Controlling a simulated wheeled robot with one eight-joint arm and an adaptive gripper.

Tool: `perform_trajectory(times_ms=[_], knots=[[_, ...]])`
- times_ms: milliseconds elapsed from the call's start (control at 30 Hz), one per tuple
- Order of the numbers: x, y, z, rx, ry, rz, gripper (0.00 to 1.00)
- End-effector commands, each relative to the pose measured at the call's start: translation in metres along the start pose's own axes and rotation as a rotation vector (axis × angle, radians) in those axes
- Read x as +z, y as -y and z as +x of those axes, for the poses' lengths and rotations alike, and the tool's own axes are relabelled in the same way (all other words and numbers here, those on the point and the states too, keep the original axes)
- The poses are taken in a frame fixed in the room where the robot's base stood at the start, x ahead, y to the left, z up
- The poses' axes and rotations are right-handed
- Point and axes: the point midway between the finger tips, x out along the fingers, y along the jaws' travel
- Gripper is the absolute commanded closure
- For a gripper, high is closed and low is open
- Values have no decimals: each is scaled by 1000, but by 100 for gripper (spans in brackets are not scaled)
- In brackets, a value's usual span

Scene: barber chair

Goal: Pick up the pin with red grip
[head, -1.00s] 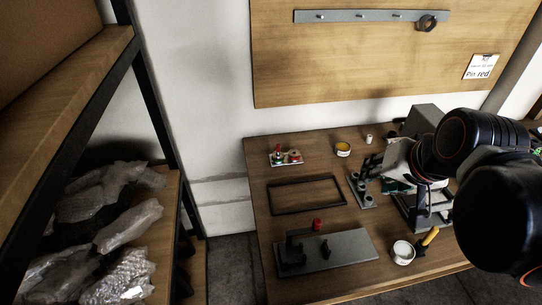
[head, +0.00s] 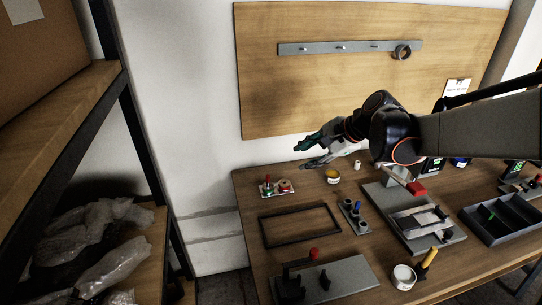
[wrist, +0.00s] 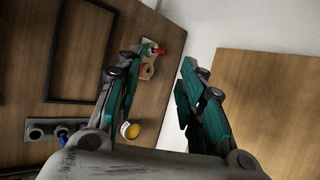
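A small light plate (head: 263,190) at the back left of the table carries a small red-and-green piece (head: 268,181) and a round reddish piece (head: 284,185). At this size I cannot tell which is the pin with red grip. The plate's red and green parts (wrist: 152,48) also show in the wrist view, beyond the left finger's tip. My gripper (head: 304,154) is above the back of the table, right of and higher than the plate. In the wrist view my gripper (wrist: 162,62) has its teal fingers spread with nothing between them.
A black frame (head: 263,228) lies in front of the plate. A yellow-banded cup (head: 333,176) and a holder with a blue pin (head: 357,210) stand to the right. A red-knobbed fixture (head: 345,275) is at the front. A wooden board (head: 300,90) rises behind; a shelf (head: 65,100) stands left.

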Motion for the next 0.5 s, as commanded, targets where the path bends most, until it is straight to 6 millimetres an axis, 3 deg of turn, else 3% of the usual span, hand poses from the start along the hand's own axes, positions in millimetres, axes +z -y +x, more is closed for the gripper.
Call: perform_trajectory(times_ms=[200, 500], knots=[[-30, 20, 64, -26, 130, 234, 64], [-67, 26, 149, -24, 321, 543, 64]])
